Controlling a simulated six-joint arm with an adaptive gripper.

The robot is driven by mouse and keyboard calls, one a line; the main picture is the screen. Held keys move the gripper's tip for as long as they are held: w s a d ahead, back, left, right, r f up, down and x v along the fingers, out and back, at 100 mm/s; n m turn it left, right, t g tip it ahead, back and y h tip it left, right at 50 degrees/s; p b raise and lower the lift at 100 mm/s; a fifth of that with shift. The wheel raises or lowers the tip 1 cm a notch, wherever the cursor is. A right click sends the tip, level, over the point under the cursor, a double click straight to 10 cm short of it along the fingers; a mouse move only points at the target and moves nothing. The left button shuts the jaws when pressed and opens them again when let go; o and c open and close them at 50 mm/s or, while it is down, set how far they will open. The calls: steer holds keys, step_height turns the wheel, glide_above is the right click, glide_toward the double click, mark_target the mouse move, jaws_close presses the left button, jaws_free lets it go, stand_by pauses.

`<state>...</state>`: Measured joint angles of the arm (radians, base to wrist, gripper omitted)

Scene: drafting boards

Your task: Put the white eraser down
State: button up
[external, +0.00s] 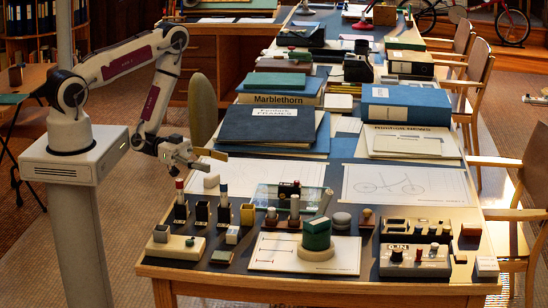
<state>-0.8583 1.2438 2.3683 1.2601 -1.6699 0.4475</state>
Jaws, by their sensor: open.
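A small white block (211,181), which looks like the white eraser, is on the left part of the table, behind the row of small upright items. My gripper (203,160) is open just above and slightly left of this block, near the table's left edge. The jaws appear empty, and a small gap seems to separate them from the block. The fingertips are small in this view, so exact contact cannot be told.
Several small stamps and holders (201,212) stand close in front of the block. Blue binders (268,124) are stacked behind it to the right. A glass plate (290,196) and a green block on a round white base (317,253) are further right. Drawing sheets (408,184) lie flat.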

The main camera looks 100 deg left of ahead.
steer(key=shift+r, duration=2.65)
steer(key=shift+w, duration=0.1)
steer(key=shift+w+m+g, duration=0.7)
steer(key=shift+w+g, duration=0.15)
steer(key=shift+g, duration=0.05)
step_height(320, 180, up, 18)
steer(key=n+g+y, duration=0.3)
steer(key=g+y, duration=0.3)
steer(key=y, duration=0.3)
glide_above(212, 176)
steer(key=a, duration=0.3)
steer(key=s+d+r+n+g+h, duration=0.1)
steer(key=s+d+r, duration=0.2)
steer(key=s+d, duration=0.3)
steer(key=s+d+r+n+g+h, duration=0.1)
steer(key=s+d+r, duration=0.2)
steer(key=s+d, duration=0.4)
steer(key=s, duration=0.6)
steer(key=shift+s+r+n+g, duration=0.2)
steer(key=shift+s+n+g, duration=0.2)
